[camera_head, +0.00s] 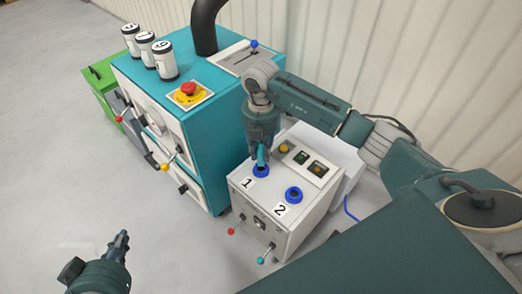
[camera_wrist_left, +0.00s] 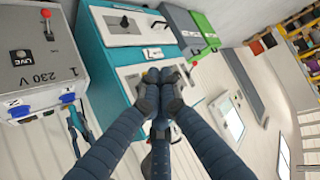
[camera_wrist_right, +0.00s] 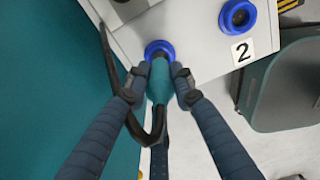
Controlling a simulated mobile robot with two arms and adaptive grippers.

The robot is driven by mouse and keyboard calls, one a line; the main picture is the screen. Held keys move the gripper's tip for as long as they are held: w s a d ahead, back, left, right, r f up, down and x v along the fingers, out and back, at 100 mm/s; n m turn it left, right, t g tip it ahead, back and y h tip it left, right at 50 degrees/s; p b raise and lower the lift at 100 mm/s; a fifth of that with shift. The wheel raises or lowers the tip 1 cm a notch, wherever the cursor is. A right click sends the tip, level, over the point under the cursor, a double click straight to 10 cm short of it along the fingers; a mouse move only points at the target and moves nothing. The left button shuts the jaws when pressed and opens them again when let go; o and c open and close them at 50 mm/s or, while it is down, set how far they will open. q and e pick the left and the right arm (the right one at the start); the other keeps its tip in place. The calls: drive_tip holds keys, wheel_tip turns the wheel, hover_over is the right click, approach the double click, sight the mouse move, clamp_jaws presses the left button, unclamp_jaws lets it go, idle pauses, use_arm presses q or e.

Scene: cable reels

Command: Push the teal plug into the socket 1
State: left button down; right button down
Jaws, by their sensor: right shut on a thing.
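The teal plug (camera_wrist_right: 160,82) is between the fingers of my right gripper (camera_wrist_right: 158,80), with a dark cable looping off to the left. Its front end is at the blue ring of socket 1 (camera_wrist_right: 159,47) and overlaps the opening; how deep it sits I cannot tell. In the head view the plug (camera_head: 262,155) points down at socket 1 (camera_head: 261,171), on top of the white box (camera_head: 300,219), with my right gripper (camera_head: 261,157) above it. My left gripper (camera_head: 120,243) is low at the left, away from the box, its fingers together and empty in the left wrist view (camera_wrist_left: 168,82).
Socket 2 (camera_head: 293,195) is empty, beside socket 1. A teal cabinet (camera_head: 205,100) with a red button (camera_head: 188,89) stands close on the left of the box. Levers (camera_head: 262,260) stick out of the box's front. The floor at the left is clear.

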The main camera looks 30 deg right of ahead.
use_arm(q)
drive_tip(key=shift+s+a+f, duration=0.1)
drive_tip(key=shift+s+f, duration=0.05)
drive_tip(key=shift+s+a+f+g, duration=0.2)
drive_tip(key=shift+s+f+g, duration=0.2)
drive_tip(key=shift+s+f, duration=0.1)
idle(0.7)
use_arm(e)
drive_tip(key=shift+p, duration=0.35)
use_arm(q)
drive_tip(key=s+f, duration=0.1)
drive_tip(key=s+f+g, duration=0.1)
drive_tip(key=shift+s+a+g+y, duration=0.3)
drive_tip(key=shift+a, duration=0.1)
idle(0.9)
drive_tip(key=shift+s+a+f+g+p, duration=0.15)
drive_tip(key=shift+s+a+f+g, duration=0.1)
drive_tip(key=shift+s+f, duration=0.25)
drive_tip(key=shift+s+a+f+g+p, duration=0.15)
drive_tip(key=shift+s+f+g, duration=0.1)
drive_tip(key=shift+s, duration=0.35)
drive_tip(key=shift+s, duration=0.1)
drive_tip(key=shift+w+d+r, duration=0.2)
drive_tip(key=shift+w+r, duration=0.1)
drive_tip(key=shift+w, duration=0.45)
use_arm(e)
drive_tip(key=shift+f, duration=0.3)
